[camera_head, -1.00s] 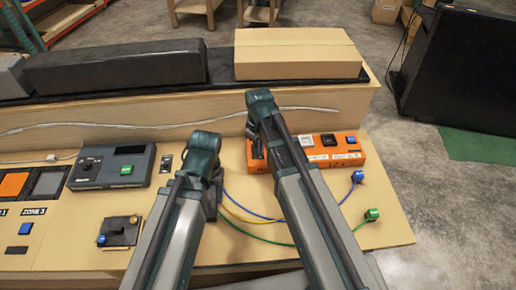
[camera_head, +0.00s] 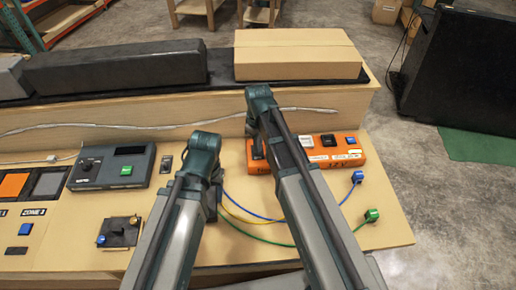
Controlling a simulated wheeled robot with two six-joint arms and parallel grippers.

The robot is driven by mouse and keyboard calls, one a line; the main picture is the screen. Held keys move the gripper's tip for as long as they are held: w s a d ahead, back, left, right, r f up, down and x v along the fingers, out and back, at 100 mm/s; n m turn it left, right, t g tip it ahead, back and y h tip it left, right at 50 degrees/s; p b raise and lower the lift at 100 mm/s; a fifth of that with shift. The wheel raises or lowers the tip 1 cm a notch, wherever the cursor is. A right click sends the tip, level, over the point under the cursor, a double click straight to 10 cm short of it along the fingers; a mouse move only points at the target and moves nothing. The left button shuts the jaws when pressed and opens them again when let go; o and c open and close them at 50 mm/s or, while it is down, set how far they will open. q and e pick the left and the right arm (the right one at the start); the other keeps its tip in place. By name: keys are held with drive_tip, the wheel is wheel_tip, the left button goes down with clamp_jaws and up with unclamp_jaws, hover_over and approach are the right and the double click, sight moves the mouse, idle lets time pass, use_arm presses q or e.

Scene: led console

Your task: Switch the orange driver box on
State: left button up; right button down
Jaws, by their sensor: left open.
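The orange driver box (camera_head: 345,160) sits at the back right of the slanted wooden console. The switch's position is too small to tell. My right arm crosses in front of the box's left part, and its gripper is hidden behind the arm there; contact with the box cannot be told. My left gripper (camera_head: 214,194) is open, left of the box and mostly hidden by its own arm.
A grey control box (camera_head: 113,167) with a green button stands at left. Blue, yellow and green wires run right to a blue plug (camera_head: 357,177) and a green plug (camera_head: 372,215). A cardboard carton (camera_head: 297,54) and a black case (camera_head: 116,67) lie on the shelf behind.

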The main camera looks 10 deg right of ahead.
use_arm(q)
drive_tip(key=shift+r, duration=0.1)
use_arm(e)
drive_tip(key=shift+r, duration=0.15)
use_arm(q)
wheel_tip(320, 180, up, 7)
drive_tip(key=p, duration=0.7)
use_arm(e)
wheel_tip(320, 180, up, 7)
drive_tip(key=shift+s, duration=0.35)
drive_tip(key=s+a+m, duration=0.1)
drive_tip(key=s+a, duration=0.2)
drive_tip(key=s, duration=0.4)
drive_tip(key=s+a+m+h, duration=0.1)
drive_tip(key=s+a+m, duration=0.1)
drive_tip(key=s, duration=0.6)
drive_tip(key=shift+s+a+m, duration=0.15)
drive_tip(key=shift+a+m, duration=0.15)
drive_tip(key=shift+a, duration=0.1)
